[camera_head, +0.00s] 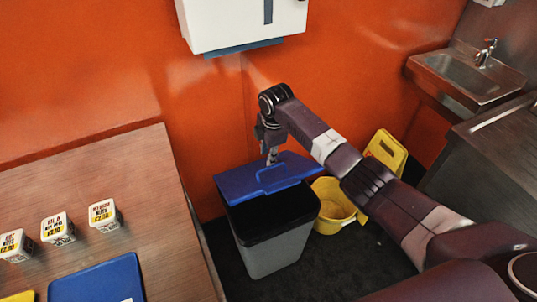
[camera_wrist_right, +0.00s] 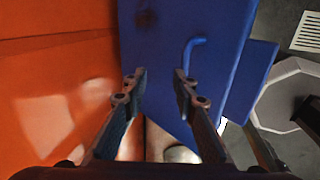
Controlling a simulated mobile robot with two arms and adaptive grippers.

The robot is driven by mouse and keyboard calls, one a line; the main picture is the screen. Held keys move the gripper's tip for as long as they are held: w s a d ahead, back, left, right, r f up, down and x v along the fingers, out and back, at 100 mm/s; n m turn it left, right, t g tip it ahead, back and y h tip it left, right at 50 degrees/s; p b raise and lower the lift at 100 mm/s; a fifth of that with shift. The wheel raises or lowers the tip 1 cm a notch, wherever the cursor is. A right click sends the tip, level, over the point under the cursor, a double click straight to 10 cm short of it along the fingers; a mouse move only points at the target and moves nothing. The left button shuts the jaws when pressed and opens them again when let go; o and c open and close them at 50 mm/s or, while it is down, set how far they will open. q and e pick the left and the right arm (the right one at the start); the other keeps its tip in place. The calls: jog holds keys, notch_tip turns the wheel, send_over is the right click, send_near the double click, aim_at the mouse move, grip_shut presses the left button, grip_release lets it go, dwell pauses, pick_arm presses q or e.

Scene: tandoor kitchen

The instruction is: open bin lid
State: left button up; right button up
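The grey bin (camera_head: 272,254) stands on the dark floor against the orange wall. Its blue lid (camera_head: 238,188) is tilted up toward the back, and a dark gap shows between it and the bin's front rim. A blue loop handle (camera_head: 260,178) is on the lid. My right gripper (camera_head: 270,157) reaches down over the back of the lid. In the right wrist view my right gripper (camera_wrist_right: 160,84) has its fingers apart over the blue lid (camera_wrist_right: 160,35), with the handle (camera_wrist_right: 193,42) beside the right fingertip; contact is unclear. My left gripper is not in view.
A yellow bucket (camera_head: 332,208) and a yellow board (camera_head: 388,150) stand right of the bin. A wooden counter (camera_head: 95,170) with small price blocks and a blue tray (camera_head: 98,282) is at left. A white dispenser (camera_head: 240,22) hangs above; a metal sink (camera_head: 465,75) is at right.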

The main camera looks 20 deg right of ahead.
notch_tip(320, 180, up, 12)
jog(key=s, duration=0.2)
jog(key=shift+s, duration=0.15)
jog(key=shift+f, duration=0.15)
